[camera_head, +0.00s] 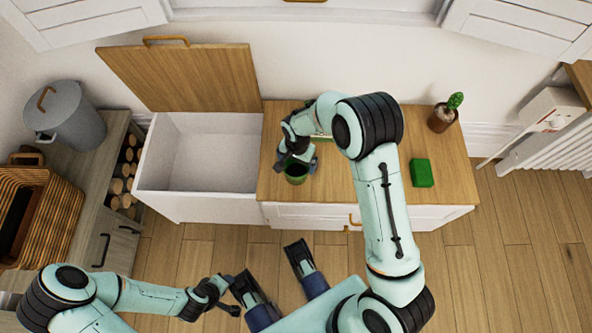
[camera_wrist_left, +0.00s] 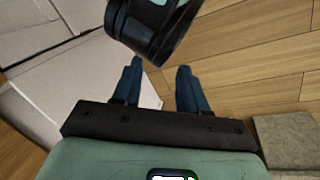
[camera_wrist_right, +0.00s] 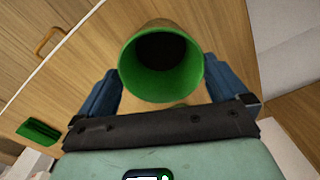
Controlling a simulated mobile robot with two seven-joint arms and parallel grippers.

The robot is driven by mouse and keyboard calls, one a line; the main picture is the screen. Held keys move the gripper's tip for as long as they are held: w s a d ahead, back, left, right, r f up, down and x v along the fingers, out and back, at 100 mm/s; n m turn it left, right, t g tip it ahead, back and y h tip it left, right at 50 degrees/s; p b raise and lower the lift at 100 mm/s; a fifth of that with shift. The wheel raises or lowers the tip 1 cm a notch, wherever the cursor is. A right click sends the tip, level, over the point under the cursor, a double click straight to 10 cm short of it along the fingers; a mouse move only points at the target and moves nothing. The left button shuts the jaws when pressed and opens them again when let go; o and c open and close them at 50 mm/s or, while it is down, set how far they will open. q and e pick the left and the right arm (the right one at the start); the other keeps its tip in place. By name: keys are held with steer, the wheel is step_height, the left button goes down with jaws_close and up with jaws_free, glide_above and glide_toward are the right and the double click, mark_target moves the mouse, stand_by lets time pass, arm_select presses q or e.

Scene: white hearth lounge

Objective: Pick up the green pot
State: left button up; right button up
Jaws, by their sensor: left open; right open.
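The green pot (camera_head: 296,178) stands on the wooden cabinet top (camera_head: 346,185), near its front left part. In the right wrist view the pot (camera_wrist_right: 161,88) shows its green rim and dark inside, between my right gripper's blue fingers. My right gripper (camera_head: 298,163) is open and over the pot, with a finger on each side; I cannot tell whether they touch it. The arm hides part of the pot in the head view. My left gripper (camera_head: 232,296) is open and empty, low over the floor; its fingers (camera_wrist_left: 160,88) show in the left wrist view.
A green block (camera_head: 421,173) and a cactus in a brown pot (camera_head: 440,119) stand to the right on the cabinet top. To the left is an open white chest (camera_head: 160,185) with its wooden lid (camera_head: 185,75) raised. A grey bin (camera_head: 68,115) and wicker basket (camera_head: 60,215) stand farther left.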

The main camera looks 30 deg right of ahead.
steer(key=b, duration=0.1)
glide_above(296, 175)
step_height(296, 175, down, 4)
steer(key=shift+f, duration=0.25)
steer(key=shift+r, duration=0.1)
steer(key=c, duration=0.8)
arm_select(q)
steer(key=shift+w+a+f+t, duration=0.25)
steer(key=shift+w+f, duration=0.15)
steer(key=shift+w, duration=0.15)
steer(key=shift+w+a+f+t, duration=0.15)
steer(key=shift+w+a+f, duration=0.15)
steer(key=shift+w, duration=0.2)
steer(key=s+d+r+g+p, duration=0.2)
steer(key=s+d+r+p, duration=0.1)
steer(key=s, duration=0.4)
step_height(296, 175, up, 3)
steer(key=shift+s+d+f+g+h+p, duration=0.2)
steer(key=shift+d+g+h+p, duration=0.15)
steer(key=shift+p, duration=0.5)
arm_select(e)
step_height(296, 175, up, 20)
steer(key=shift+r, duration=0.1)
